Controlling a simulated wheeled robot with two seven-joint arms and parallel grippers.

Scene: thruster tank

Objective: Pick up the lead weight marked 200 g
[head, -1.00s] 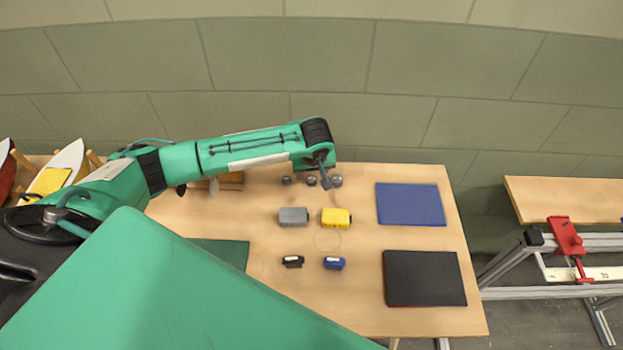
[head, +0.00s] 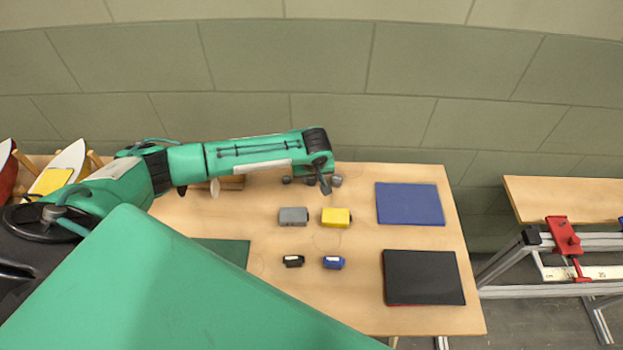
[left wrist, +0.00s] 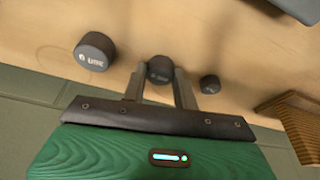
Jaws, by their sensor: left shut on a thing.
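Three dark grey round lead weights stand in a row near the table's back edge. In the left wrist view they are a large one (left wrist: 95,53), a middle one (left wrist: 159,70) and a small one (left wrist: 209,84). Their markings are too blurred to read surely. My left gripper (left wrist: 159,85) is shut on the middle weight, one finger on each side, and the weight seems still at table level. In the head view my left gripper (head: 325,186) partly covers the row; the large weight (head: 337,181) and small weight (head: 286,180) show beside it. My right gripper is not in view.
On the table (head: 360,290) are a grey block (head: 293,217), a yellow block (head: 336,218), a black item (head: 293,261), a small blue item (head: 333,263), a blue mat (head: 409,204) and a black mat (head: 424,278). A wooden block (left wrist: 293,115) stands near the small weight.

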